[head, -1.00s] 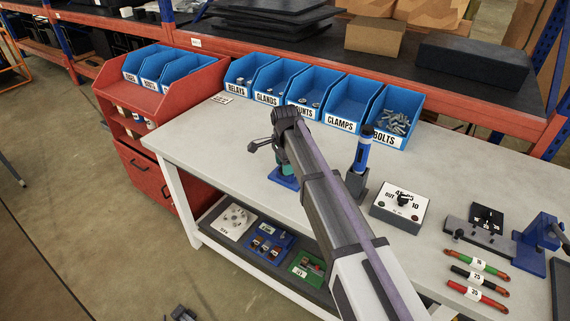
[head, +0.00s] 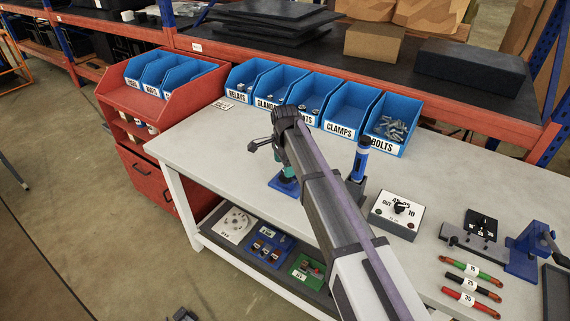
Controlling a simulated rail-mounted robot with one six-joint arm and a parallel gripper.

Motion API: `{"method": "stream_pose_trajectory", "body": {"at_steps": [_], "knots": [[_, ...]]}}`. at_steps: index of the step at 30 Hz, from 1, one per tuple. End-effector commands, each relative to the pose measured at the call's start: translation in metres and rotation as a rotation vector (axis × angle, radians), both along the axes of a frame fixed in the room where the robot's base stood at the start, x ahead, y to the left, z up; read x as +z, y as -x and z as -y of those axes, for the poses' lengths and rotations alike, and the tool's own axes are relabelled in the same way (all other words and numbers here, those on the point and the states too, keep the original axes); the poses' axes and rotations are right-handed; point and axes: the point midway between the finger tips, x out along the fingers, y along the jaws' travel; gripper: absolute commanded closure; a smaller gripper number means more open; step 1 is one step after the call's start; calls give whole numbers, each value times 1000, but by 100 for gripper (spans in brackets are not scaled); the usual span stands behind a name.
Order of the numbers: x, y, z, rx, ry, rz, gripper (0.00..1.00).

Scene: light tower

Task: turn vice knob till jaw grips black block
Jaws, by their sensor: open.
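A grey vice (head: 462,234) lies on the right part of the pale workbench, with a small dark knob (head: 453,241) at its left end. A black block (head: 482,222) stands at the vice; whether the jaw touches it is too small to tell. My gripper (head: 262,152) is open, with nothing seen between its fingers. It is over the left-middle of the bench, far to the left of the vice. My arm runs across the middle of the picture and hides part of the bench.
A blue press-like tool (head: 523,256) stands just right of the vice. Labelled cable pieces (head: 470,284) lie in front. A switch box (head: 397,213) and a blue-black upright tool (head: 360,160) stand between my arm and the vice. Blue bins (head: 346,110) line the back edge.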

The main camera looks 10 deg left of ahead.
Motion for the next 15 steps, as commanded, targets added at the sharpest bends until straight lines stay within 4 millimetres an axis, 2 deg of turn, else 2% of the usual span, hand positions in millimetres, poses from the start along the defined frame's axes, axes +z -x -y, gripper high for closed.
{"method": "stream_pose_trajectory", "body": {"at_steps": [1, 6, 9, 15], "knots": [[27, 0, 0, 0, 0, 0, 28], [65, 0, 0, 0, 0, 0, 28], [74, 0, 0, 0, 0, 0, 28], [71, 0, 0, 0, 0, 0, 28]]}}
